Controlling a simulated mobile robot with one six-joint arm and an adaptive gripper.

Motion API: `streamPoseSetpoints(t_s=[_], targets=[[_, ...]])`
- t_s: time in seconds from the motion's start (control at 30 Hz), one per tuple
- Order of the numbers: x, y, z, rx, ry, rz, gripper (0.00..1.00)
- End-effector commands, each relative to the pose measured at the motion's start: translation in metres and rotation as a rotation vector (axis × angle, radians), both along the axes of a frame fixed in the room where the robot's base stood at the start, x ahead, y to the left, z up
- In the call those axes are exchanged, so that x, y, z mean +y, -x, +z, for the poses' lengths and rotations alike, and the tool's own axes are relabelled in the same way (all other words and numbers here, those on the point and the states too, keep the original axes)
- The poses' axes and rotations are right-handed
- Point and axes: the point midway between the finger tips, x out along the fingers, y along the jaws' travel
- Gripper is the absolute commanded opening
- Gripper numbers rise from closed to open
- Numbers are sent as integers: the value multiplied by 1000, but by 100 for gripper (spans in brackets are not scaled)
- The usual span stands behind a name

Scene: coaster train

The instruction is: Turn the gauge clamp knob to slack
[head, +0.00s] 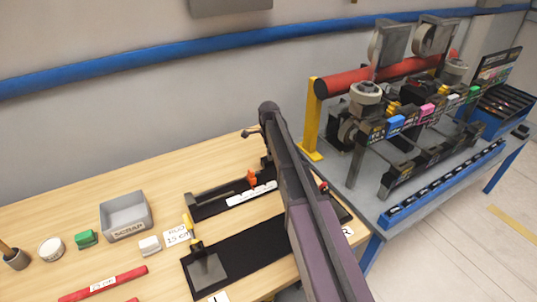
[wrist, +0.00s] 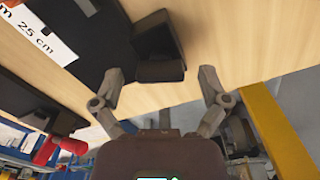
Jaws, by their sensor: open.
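The length gauge (head: 252,193) is a black track with a white scale strip on the wooden bench, and an orange piece (head: 251,179) stands on it. In the wrist view its white scale (wrist: 45,30) reads 25 cm. A dark block-shaped part (wrist: 158,48), possibly the clamp knob, sits at the gauge's end. My gripper (wrist: 162,75) is open, its fingers apart on either side of the lower part of this block. I cannot tell whether they touch it. The knob's setting is not readable. My arm hides the gripper and part of the gauge in the head view.
A black fixture with a yellow-handled lever (head: 192,228) lies in front of the gauge. A grey scrap bin (head: 125,215) stands left. A blue-edged machine bench (head: 445,185) stands right. Bare wood lies behind the gauge.

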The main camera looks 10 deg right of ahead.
Motion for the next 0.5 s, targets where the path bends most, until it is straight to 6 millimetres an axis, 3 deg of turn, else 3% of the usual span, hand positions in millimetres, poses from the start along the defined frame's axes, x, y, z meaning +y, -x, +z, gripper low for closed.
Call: streamPoseSetpoints(t_s=[0.23, 0.5], targets=[[0, 0, 0, 0, 0, 0, 94], [0, 0, 0, 0, 0, 0, 14]])
